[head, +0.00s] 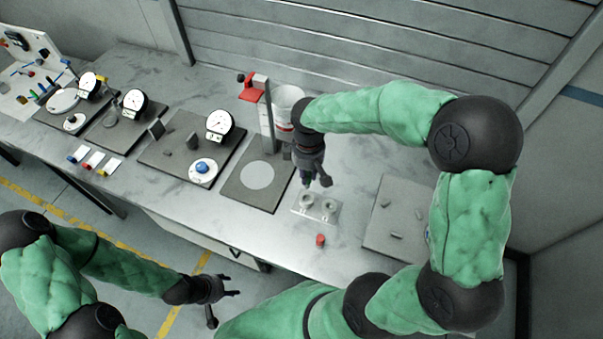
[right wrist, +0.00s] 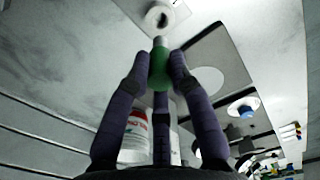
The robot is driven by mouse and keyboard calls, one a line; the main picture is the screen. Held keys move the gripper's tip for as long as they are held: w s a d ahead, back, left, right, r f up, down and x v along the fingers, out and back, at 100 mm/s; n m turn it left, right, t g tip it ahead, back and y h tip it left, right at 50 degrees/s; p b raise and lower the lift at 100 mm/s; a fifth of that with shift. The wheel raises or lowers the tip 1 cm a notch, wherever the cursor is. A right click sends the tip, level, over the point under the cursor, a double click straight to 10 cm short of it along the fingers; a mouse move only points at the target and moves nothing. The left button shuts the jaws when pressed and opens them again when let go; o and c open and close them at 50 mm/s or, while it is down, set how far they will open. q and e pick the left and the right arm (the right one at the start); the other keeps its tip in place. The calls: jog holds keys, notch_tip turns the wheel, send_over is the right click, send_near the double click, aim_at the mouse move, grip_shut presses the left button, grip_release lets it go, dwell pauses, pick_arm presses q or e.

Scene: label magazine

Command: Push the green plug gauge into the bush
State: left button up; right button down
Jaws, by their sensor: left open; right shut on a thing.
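The green plug gauge (right wrist: 160,70) is held between the fingers of my right gripper (right wrist: 162,62), its pale metal tip pointing away from the hand. In the head view my right gripper (head: 316,182) points down over the light block (head: 318,215) that carries two ring-shaped bushes. The nearer-left bush (head: 306,201) lies just below the gauge; it also shows as a pale ring (right wrist: 158,17) beyond the tip in the right wrist view. The tip looks apart from the ring, though the exact gap is hard to tell. My left gripper (head: 222,293) is open and empty in front of the bench.
A red-topped piece (head: 320,240) stands before the block. A grey plate (head: 398,222) with small dark pins lies right. A dark plate (head: 236,188) with a pale disc, a height stand (head: 267,118) and a white tub (head: 289,98) are left and behind.

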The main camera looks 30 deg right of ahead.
jog(key=shift+f+b, duration=2.05)
jog(key=shift+f, duration=0.85)
jog(key=shift+f+b, duration=1.25)
jog(key=shift+f, duration=0.8)
jog(key=c, duration=1)
grip_release()
notch_tip(320, 180, up, 12)
jog(key=shift+r, duration=0.1)
